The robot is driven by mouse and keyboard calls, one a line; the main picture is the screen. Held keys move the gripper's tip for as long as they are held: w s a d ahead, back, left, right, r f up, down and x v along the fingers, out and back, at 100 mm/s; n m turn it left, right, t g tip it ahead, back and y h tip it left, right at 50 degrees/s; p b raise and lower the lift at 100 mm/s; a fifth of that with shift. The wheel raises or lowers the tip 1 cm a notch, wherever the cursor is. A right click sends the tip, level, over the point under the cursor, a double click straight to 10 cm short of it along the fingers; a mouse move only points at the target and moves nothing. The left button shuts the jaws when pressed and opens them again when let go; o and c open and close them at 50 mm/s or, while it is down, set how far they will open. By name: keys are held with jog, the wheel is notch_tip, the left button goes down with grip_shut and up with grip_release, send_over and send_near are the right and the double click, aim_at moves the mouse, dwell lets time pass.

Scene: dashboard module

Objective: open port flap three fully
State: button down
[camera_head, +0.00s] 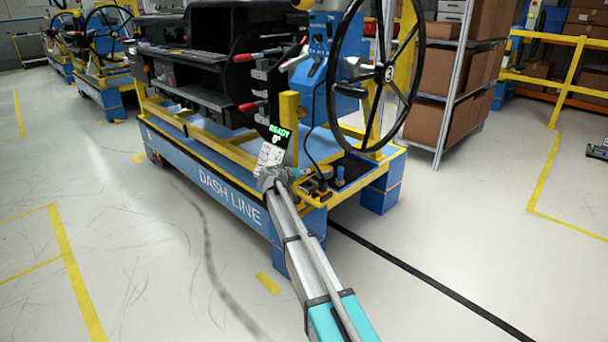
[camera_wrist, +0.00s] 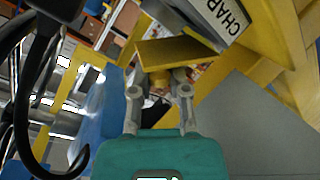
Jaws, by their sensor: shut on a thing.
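My gripper (camera_wrist: 160,102) shows in the wrist view with its two grey fingers on either side of a small yellow-orange piece (camera_wrist: 159,82), and it is shut on that piece. A flat yellow plate (camera_wrist: 176,51) stands just beyond the fingertips. I cannot tell whether this plate is flap three; no number shows on it. In the head view my arm reaches the front right corner of the blue and yellow dashboard cart (camera_head: 222,190). The fingertips and the port flaps cannot be made out there.
A large black steering wheel (camera_head: 336,75) stands upright above the cart's right end. The black dashboard module (camera_head: 215,45) is on its left. A white label (camera_wrist: 222,18) with dark letters and a black cable (camera_wrist: 22,110) are near my gripper. The floor in front is clear.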

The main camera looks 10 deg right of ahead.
jog(key=shift+w, duration=0.1)
jog(key=shift+w+a+r+n+g, duration=0.1)
jog(key=shift+w+a+n+g, duration=0.15)
jog(key=shift+n, duration=0.35)
jog(key=c, duration=0.6)
grip_release()
jog(key=shift+s+d, duration=0.15)
jog(key=shift+s, duration=0.05)
